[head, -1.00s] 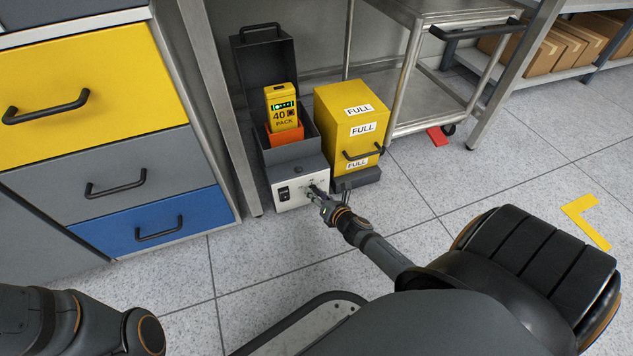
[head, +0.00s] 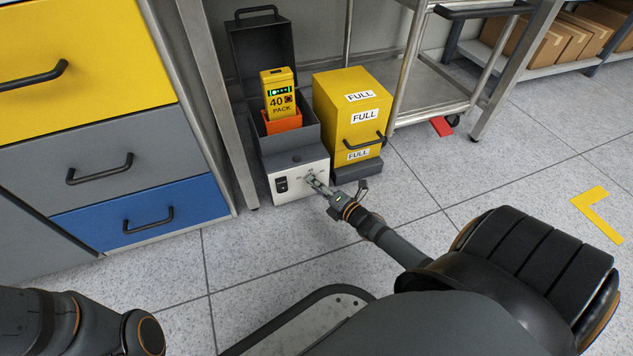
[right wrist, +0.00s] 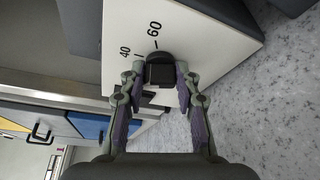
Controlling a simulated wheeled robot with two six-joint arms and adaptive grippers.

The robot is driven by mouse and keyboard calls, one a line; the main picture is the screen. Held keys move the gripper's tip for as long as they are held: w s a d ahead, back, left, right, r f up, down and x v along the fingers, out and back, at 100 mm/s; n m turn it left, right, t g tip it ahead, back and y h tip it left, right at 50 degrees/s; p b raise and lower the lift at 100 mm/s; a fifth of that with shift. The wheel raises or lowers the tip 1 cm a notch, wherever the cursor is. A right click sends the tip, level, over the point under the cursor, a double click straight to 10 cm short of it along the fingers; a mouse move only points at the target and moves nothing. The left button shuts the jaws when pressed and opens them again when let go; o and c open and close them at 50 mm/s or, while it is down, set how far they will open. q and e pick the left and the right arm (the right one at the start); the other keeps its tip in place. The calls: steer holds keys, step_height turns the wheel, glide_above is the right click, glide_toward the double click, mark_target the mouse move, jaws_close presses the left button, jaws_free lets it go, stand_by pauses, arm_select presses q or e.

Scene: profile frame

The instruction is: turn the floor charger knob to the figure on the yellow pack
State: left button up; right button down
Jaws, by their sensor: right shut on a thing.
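The yellow pack (head: 279,94) stands upright in an orange holder (head: 283,123) in the open dark floor charger (head: 292,158). It reads "40 PACK" and has a lit green strip. The charger's white front panel (head: 287,186) carries the knob and a black switch (head: 281,184). My right gripper (head: 312,181) is at the panel, mostly covering the knob. In the right wrist view its fingers (right wrist: 160,75) are shut on the dark knob (right wrist: 159,68). The printed figures 40 and 60 show beside the knob; I cannot tell where it points. My left gripper is out of view.
A yellow cabinet (head: 343,104) labelled FULL stands right of the charger. A drawer unit (head: 108,165) is at the left, with a metal table leg (head: 226,140) between. A steel cart (head: 435,86) stands behind at the right. The floor in front is clear.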

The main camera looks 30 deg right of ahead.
steer(key=m+t, duration=0.1)
steer(key=m, duration=0.1)
steer(key=shift+f+m+y, duration=0.15)
steer(key=shift+m+y, duration=0.15)
steer(key=shift+m, duration=0.4)
steer(key=shift+t, duration=0.3)
steer(key=c, duration=1)
jaws_free()
steer(key=shift+o, duration=0.2)
steer(key=s, duration=0.4)
steer(key=s+d, duration=0.1)
steer(key=s, duration=0.3)
steer(key=s+d, duration=0.1)
steer(key=s, duration=0.3)
